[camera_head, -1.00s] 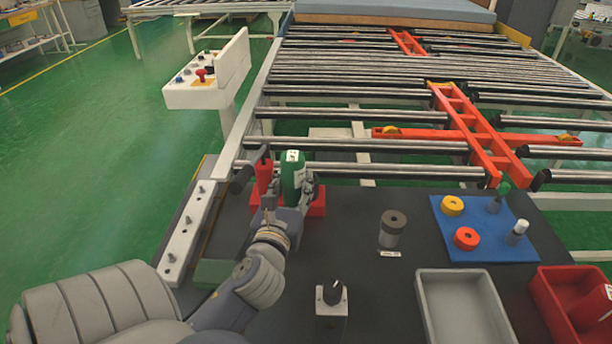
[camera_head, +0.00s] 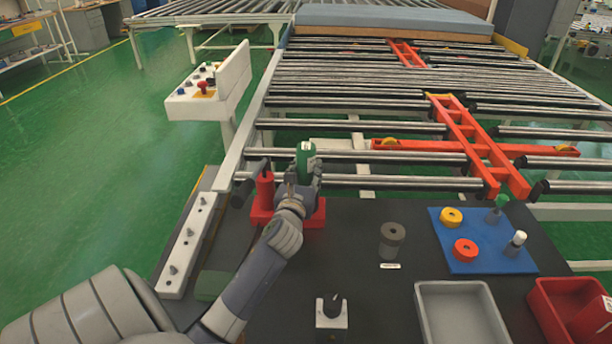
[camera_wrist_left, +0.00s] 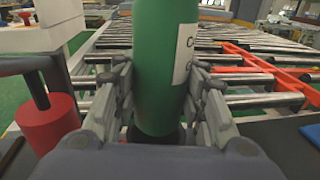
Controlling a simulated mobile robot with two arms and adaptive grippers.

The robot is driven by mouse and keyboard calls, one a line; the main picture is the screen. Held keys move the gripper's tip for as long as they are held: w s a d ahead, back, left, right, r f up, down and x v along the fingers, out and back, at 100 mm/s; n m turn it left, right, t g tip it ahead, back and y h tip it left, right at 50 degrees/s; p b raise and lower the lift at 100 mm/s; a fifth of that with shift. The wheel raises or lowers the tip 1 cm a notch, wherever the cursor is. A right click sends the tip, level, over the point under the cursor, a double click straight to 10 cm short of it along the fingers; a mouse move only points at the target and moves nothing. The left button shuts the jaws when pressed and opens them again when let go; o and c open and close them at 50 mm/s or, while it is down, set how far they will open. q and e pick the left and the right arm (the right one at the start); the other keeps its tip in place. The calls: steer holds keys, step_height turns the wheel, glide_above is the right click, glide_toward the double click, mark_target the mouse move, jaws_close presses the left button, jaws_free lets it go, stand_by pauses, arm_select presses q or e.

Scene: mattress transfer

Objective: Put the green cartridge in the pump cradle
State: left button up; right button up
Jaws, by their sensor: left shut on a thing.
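The green cartridge (camera_head: 305,153) with a white label stands roughly upright in my left gripper (camera_head: 303,178). In the left wrist view the fingers (camera_wrist_left: 160,100) press on both sides of the cartridge (camera_wrist_left: 160,50), near its lower end. A dark round part shows just under the cartridge; I cannot tell if they touch. The red pump (camera_head: 265,189) with a dark handle stands left of the gripper on a red base (camera_head: 316,214). The pump also shows at the left of the wrist view (camera_wrist_left: 47,122). The cradle is mostly hidden by my gripper. My right gripper is not in view.
A white strip with studs (camera_head: 188,245) lies left of the pump. A grey spool (camera_head: 391,240), a knob box (camera_head: 332,312), a blue mat (camera_head: 470,252), a grey tray (camera_head: 425,310) and a red bin (camera_head: 545,310) are to the right. The roller conveyor lies behind.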

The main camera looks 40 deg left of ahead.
arm_select(q)
steer(key=shift+f, duration=0.55)
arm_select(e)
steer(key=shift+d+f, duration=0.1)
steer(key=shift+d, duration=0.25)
arm_select(q)
steer(key=shift+f+b, duration=0.35)
steer(key=shift+f, duration=0.3)
steer(key=o, duration=1.2)
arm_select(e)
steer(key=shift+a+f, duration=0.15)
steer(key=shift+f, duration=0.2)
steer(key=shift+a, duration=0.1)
